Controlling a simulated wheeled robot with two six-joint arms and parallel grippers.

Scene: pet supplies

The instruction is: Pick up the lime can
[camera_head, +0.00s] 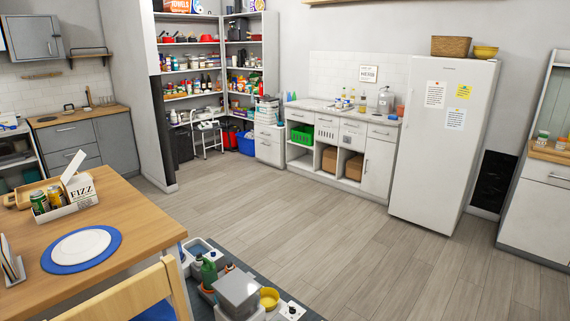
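A green can (39,203), which looks like the lime can, stands upright in a white carrier marked FIZZ (72,207) on the wooden table at the left. A second can (55,195), more yellow-brown, stands right beside it in the same carrier. The carrier's low front wall hides the bottoms of both cans. The labels are too small to read. Neither of my grippers shows in the head view.
A white plate on a blue mat (62,265) lies on the table (136,213) in front of the carrier. A wooden chair (121,293) stands at the near edge. A green bottle (208,272) and a yellow bowl (269,298) are low at bottom centre. The middle floor (330,240) is clear.

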